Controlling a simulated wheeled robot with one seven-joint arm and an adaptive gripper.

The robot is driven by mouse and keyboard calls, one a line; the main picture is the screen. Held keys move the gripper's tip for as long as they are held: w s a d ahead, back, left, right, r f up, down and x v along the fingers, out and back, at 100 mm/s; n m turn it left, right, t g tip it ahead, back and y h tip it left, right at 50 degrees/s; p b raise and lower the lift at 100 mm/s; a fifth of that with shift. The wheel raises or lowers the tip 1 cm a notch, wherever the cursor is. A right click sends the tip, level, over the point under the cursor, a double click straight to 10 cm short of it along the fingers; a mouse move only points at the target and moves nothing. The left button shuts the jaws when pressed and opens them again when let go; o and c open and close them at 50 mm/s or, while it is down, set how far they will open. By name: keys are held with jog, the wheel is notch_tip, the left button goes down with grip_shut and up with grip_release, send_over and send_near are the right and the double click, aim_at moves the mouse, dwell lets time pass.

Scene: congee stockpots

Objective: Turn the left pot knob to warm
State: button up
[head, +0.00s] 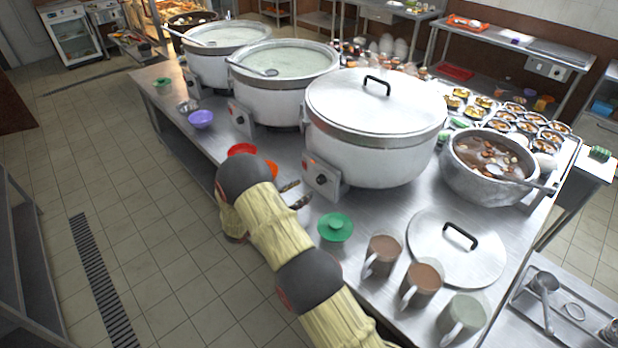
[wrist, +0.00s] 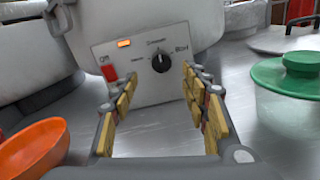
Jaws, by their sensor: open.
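Three pots stand in a row: a far left pot (head: 215,68), a middle pot (head: 280,98) and a near pot (head: 370,150) with a lid on. The near pot's control box (head: 324,179) faces my gripper (head: 297,194). In the wrist view this box carries a black knob (wrist: 161,62), its pale mark pointing about straight up, between "Off" and "Boil" labels. The other labels are too small to read surely. An orange lamp (wrist: 124,43) and a red switch (wrist: 110,73) sit left of it. My gripper (wrist: 162,100) is open and empty, short of the knob, with fingers either side.
A green-lidded cup (head: 335,228) stands right of my gripper. An orange bowl (wrist: 32,148) is close at left. Red (head: 242,149) and purple (head: 201,119) bowls lie along the counter edge. Mugs (head: 382,256) and a loose lid (head: 458,246) are nearer.

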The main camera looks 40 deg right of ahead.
aim_at(318, 181)
jog(key=d, duration=0.5)
jog(key=d+b, duration=0.1)
jog(key=d, duration=0.1)
jog(key=shift+w+d, duration=0.25)
jog(key=shift+d, duration=0.05)
jog(key=shift+c, duration=0.2)
jog(key=c, duration=1.1)
